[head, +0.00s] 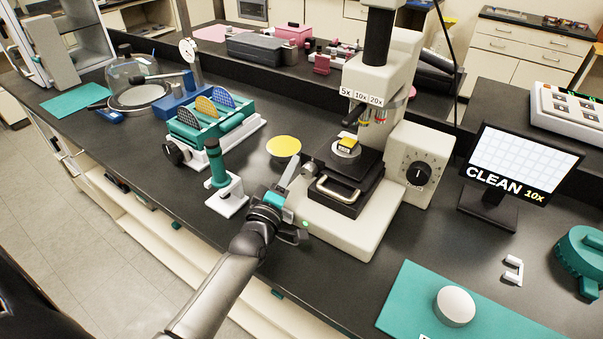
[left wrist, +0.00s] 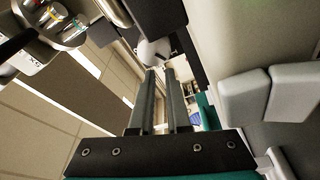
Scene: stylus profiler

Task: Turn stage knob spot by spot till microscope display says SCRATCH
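The microscope (head: 345,221) stands mid-bench with a black stage (head: 345,182) bearing a yellow sample (head: 347,144). A grey round stage knob (head: 309,169) sticks out at the stage's left side. The display (head: 522,160) reads CLEAN 10x. My left gripper (head: 296,176) reaches up to this knob from the front left. In the left wrist view its two dark fingers (left wrist: 160,75) are a narrow gap apart, with a pale rounded end (left wrist: 152,52) at their tips. Whether they touch or grip it I cannot tell. My right gripper is not in view.
A dial box (head: 418,170) stands right of the microscope. A teal-handled tool on a white stand (head: 226,198) and a rack of coloured wafers (head: 212,125) stand left of my gripper. A yellow disc (head: 284,146) lies behind it. A teal mat (head: 410,295) lies front right.

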